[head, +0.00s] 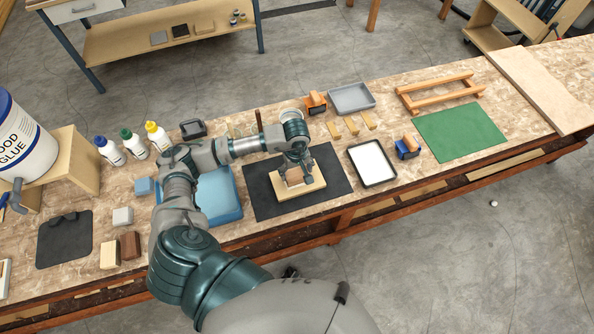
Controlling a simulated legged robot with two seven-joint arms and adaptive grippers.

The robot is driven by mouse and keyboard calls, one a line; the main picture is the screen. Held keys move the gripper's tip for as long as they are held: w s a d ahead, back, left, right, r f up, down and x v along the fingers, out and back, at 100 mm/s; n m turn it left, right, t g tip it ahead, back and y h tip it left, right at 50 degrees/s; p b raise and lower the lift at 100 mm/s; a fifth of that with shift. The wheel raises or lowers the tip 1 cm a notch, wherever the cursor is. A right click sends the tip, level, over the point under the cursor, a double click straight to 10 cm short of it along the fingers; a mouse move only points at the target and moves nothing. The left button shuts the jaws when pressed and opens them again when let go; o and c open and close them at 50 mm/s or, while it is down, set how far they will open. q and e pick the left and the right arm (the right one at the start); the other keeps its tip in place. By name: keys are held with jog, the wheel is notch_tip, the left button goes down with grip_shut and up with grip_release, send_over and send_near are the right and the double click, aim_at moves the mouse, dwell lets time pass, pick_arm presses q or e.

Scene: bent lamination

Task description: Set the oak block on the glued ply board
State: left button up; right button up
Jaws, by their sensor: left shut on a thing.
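My left gripper (295,174) is shut on a brown wooden block, which I take as the oak block (294,178). The gripper points down over the pale ply board (312,186). The board lies on a black mat (262,197) near the front edge of the bench. The block is at the board's middle, partly hidden by the fingers. I cannot tell whether it touches the board or hangs just above it. Any glue on the board cannot be made out. My right gripper is not in view.
Left of the mat is a blue form (221,200), partly behind my arm. A white-filled tray (371,163) and an orange-and-blue tool (407,148) stand to the right. Tan and dark brown blocks (130,245) sit at left. The green mat (460,131) is bare.

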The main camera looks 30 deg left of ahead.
pick_arm(q)
jog(key=shift+d+b, duration=0.15)
jog(key=shift+b, duration=0.15)
dwell(0.9)
jog(key=shift+f+b, duration=0.2)
jog(key=shift+b, duration=0.15)
dwell(0.4)
jog(key=o, duration=1)
jog(key=shift+r, duration=0.1)
jog(key=shift+r+p, duration=1.4)
jog(key=shift+r, duration=1.55)
